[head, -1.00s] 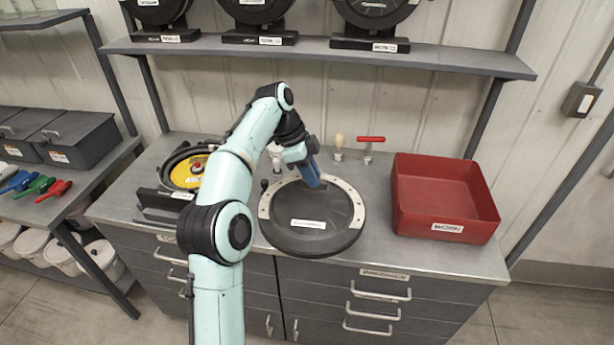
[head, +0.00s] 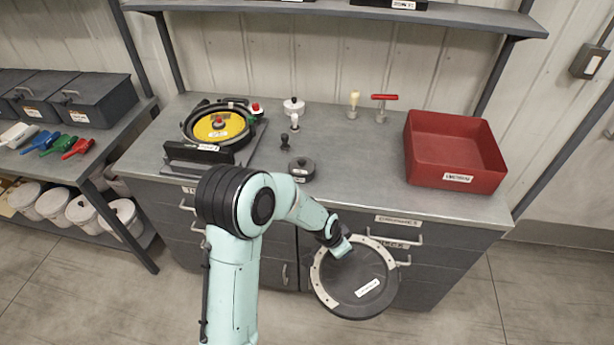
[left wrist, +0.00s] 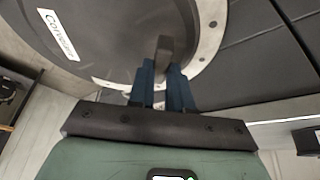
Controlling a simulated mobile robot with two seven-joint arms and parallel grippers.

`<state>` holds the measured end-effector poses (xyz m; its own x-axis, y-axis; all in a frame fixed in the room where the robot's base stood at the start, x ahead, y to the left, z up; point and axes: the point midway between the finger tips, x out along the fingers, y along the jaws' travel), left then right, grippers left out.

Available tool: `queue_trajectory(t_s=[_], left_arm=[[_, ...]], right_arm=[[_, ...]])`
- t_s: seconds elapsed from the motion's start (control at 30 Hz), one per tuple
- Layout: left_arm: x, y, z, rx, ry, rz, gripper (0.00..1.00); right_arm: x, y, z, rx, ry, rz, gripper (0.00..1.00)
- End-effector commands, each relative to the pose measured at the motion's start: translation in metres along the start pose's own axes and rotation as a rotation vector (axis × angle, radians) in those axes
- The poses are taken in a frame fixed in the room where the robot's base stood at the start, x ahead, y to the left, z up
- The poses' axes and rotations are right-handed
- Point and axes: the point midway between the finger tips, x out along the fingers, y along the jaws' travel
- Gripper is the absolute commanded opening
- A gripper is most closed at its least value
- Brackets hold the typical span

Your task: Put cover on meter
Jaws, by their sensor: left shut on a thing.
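The cover (head: 362,284) is a round dark grey disc with a pale rim band and a white label. In the head view it hangs in front of the bench edge, tilted. My left gripper (head: 341,247) is shut on its raised handle; the left wrist view shows both blue fingers (left wrist: 162,85) around the handle, with the cover (left wrist: 100,30) beyond. The meter (head: 222,124), a black round housing with a yellow disc inside, sits open on a stand at the bench's left. My right gripper is not in view.
A red bin (head: 455,150) stands at the bench's right. Small knobs and a dark round weight (head: 301,168) lie mid-bench, with a red T-handle (head: 385,105) behind. A shelf (head: 330,10) overhangs the back. The front middle-right bench top is clear.

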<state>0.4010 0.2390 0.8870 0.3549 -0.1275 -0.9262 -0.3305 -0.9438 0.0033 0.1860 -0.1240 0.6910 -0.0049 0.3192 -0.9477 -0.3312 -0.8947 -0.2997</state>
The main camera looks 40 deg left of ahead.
Motion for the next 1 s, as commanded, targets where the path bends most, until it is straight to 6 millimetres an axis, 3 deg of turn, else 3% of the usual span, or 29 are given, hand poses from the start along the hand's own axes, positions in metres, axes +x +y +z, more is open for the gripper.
queue_trajectory(t_s=[0.2,0.57,0.83,0.87,0.9,0.93,1.0], left_arm=[[0.049,0.04,0.023,-0.115,-0.002,-0.052,0.0],[0.11,0.076,0.061,-0.291,0.001,-0.122,0.0],[0.117,0.078,0.064,-0.319,0.008,-0.132,0.0],[0.117,0.078,0.064,-0.32,0.007,-0.132,0.0],[0.116,0.077,0.064,-0.32,0.007,-0.132,0.0],[0.115,0.077,0.064,-0.32,0.007,-0.132,0.0],[0.114,0.076,0.063,-0.319,0.007,-0.132,0.0]], right_arm=[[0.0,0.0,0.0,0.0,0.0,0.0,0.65],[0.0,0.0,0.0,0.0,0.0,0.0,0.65],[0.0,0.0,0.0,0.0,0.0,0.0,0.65],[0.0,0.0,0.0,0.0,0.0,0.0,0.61],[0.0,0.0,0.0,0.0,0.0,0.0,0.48],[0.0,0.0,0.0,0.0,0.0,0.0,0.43],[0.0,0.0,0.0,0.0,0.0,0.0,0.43]])
